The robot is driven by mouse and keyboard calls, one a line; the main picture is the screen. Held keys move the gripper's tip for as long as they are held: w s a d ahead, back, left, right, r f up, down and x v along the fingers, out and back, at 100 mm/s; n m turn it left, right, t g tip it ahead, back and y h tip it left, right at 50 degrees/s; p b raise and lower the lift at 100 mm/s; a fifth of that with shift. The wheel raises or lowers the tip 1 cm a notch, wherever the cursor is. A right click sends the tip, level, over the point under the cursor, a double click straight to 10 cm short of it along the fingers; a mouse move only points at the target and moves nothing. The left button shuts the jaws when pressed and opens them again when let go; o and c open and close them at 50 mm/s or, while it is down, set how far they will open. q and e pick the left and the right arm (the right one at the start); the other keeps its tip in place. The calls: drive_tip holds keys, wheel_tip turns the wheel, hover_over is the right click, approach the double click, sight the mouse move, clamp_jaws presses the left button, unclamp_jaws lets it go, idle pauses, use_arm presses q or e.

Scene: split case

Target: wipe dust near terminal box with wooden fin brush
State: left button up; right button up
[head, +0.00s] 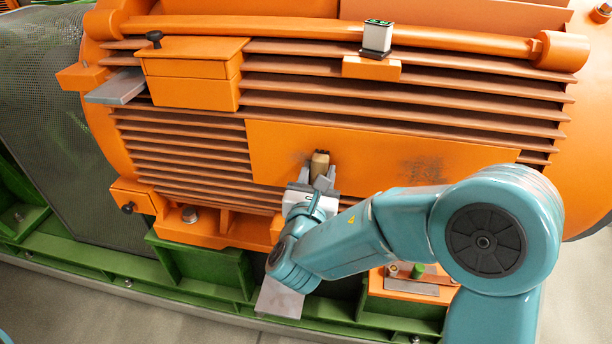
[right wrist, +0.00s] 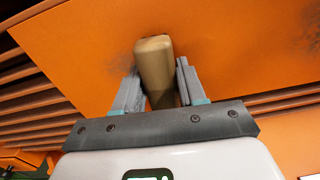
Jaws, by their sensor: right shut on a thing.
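The wooden brush (head: 320,158) is in my right gripper (head: 322,180), whose two grey fingers stand on either side of its block. In the right wrist view the wooden block (right wrist: 155,60) shows between the fingers (right wrist: 156,78), against the orange panel. Its bristles are hidden and I cannot tell whether it touches the panel. A dark dust patch (head: 425,171) lies on the panel to the right. A smaller smudge (right wrist: 120,56) is just left of the brush. An orange lidded box, likely the terminal box (head: 190,75), is up and left. My left gripper is out of view.
The orange finned motor housing (head: 400,100) fills the background, with a tube (head: 270,27) along its top. A small grey device (head: 377,40) stands on a ledge. A grey plate (head: 118,88) juts out at left. Green framework (head: 200,265) runs below.

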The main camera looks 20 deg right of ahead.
drive_tip(key=shift+s+d+b, duration=0.65)
drive_tip(key=shift+s+d, duration=0.55)
drive_tip(key=shift+d, duration=0.3)
drive_tip(key=shift+w+d+f+b, duration=0.1)
drive_tip(key=shift+w+d+b, duration=0.05)
drive_tip(key=shift+b, duration=0.15)
drive_tip(key=shift+a, duration=0.2)
drive_tip(key=shift+w+a+r, duration=0.2)
drive_tip(key=shift+w+a, duration=0.9)
drive_tip(key=shift+a, duration=0.25)
drive_tip(key=shift+c, duration=0.4)
drive_tip(key=shift+w+a+f, duration=0.1)
drive_tip(key=shift+w+a, duration=0.55)
drive_tip(key=shift+a, duration=0.35)
drive_tip(key=shift+w+a+r, duration=0.1)
drive_tip(key=shift+w+a, duration=0.55)
drive_tip(key=shift+a, duration=0.4)
drive_tip(key=shift+w+a+f, duration=0.1)
drive_tip(key=shift+w+a, duration=0.55)
drive_tip(key=shift+a, duration=0.35)
drive_tip(key=shift+s+a, duration=0.1)
drive_tip(key=b, duration=0.1)
approach(287, 160)
